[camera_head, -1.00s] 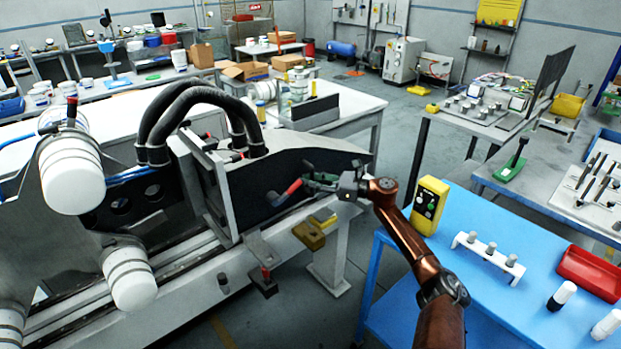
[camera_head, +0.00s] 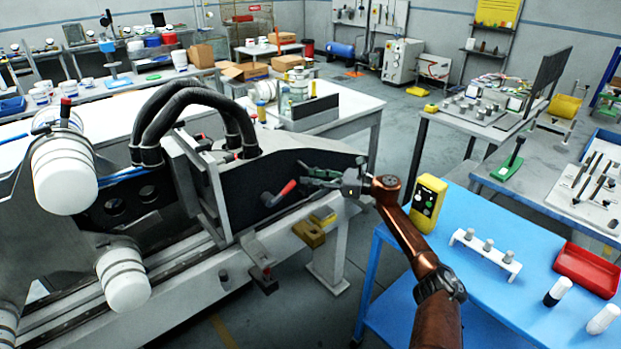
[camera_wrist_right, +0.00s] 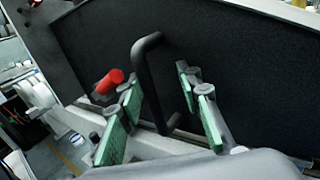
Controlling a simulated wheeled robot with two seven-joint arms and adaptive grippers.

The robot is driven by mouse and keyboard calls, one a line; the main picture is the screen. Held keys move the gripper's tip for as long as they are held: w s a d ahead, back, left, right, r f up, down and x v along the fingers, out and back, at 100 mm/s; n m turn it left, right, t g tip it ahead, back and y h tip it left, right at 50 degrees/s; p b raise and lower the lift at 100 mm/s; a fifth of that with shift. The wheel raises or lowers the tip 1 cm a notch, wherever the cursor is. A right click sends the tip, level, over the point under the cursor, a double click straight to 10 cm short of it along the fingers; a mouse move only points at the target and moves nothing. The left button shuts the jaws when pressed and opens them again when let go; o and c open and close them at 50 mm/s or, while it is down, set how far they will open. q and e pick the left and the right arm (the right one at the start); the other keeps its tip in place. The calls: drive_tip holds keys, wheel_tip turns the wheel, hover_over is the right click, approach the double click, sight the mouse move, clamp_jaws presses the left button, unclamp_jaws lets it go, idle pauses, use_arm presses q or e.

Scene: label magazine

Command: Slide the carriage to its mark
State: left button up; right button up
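The carriage (camera_head: 240,195) is a dark panel in a grey frame on a long rail bed, with thick black hoses on top. A red-tipped lever (camera_head: 284,190) stands out from its face; it also shows in the right wrist view (camera_wrist_right: 109,81). My right gripper (camera_head: 312,176) is in front of the panel's right part. In the right wrist view its green-padded fingers (camera_wrist_right: 160,105) are spread apart. A black bar handle (camera_wrist_right: 147,80) on the panel lies between them, with gaps visible on both sides. I cannot make out the mark. My left gripper is out of view.
A yellow block (camera_head: 308,233) sits on the rail bed's front edge, below the lever. A blue table (camera_head: 480,290) at right holds a yellow button box (camera_head: 428,198), a white peg holder (camera_head: 486,254) and a red tray (camera_head: 585,272). Open floor lies between bed and table.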

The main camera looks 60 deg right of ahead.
sight(311, 151)
wheel_tip(311, 151, up, 10)
idle(0.5)
drive_tip(key=shift+o, duration=0.2)
